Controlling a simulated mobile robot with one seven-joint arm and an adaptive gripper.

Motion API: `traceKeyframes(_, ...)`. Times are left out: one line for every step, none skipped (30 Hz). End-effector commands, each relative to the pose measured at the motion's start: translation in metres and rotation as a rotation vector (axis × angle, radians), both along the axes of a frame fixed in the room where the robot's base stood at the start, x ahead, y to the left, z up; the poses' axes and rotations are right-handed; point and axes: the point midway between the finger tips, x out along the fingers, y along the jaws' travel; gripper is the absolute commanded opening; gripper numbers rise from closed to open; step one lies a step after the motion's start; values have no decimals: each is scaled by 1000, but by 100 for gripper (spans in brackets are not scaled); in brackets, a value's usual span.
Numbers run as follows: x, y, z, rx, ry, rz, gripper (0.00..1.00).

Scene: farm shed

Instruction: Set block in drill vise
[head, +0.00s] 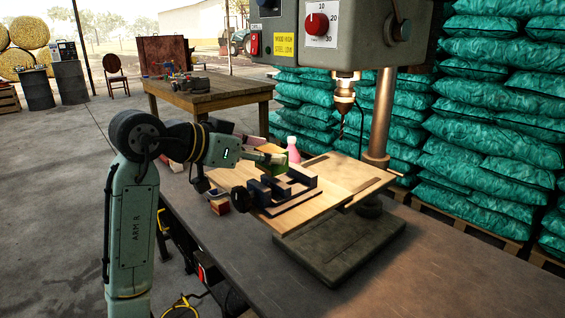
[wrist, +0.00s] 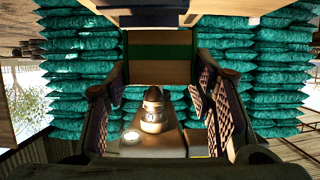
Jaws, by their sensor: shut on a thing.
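My gripper (head: 262,158) reaches in from the left and is shut on a block. The block (head: 278,162) looks green in the head view. In the wrist view the block (wrist: 160,72) shows a tan face and a green band, held between both fingers. The dark drill vise (head: 272,188) lies on the wooden board of the drill press, with a round handle at its left end. The block is over the vise's far side. I cannot tell whether it touches the jaws.
The drill bit (head: 342,122) hangs above the board (head: 345,173), right of the vise. A pink bottle (head: 292,149) stands behind the block. Teal sacks (head: 480,130) are stacked behind. The bench's front right is clear.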

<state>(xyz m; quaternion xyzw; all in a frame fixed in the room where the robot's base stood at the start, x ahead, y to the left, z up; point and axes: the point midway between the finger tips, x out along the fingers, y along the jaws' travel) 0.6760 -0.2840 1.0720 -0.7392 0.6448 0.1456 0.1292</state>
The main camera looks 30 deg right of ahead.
Motion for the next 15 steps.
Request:
traceKeyframes(-3,-9,1,1,0,-2,22)
traceKeyframes(-5,-14,0,1,0,-2,22)
traceKeyframes(-5,-18,0,0,-1,-1,22)
traceKeyframes(-6,-21,-1,-1,0,0,22)
traceKeyframes(-6,-23,-1,-1,0,0,22)
traceKeyframes(-6,-25,-2,0,0,0,22)
traceKeyframes(-7,-27,-2,0,0,0,22)
traceKeyframes(-8,-29,-2,1,1,-1,22)
traceKeyframes(-9,-34,-3,1,1,-1,22)
traceKeyframes(-10,-38,-3,0,0,-1,22)
traceKeyframes(-10,-40,-6,0,3,1,22)
traceKeyframes(-10,-38,-15,-1,4,2,22)
traceKeyframes(-10,-38,-20,-1,5,2,22)
traceKeyframes(-10,-38,-24,-1,5,2,22)
traceKeyframes(-10,-38,-29,-1,4,2,22)
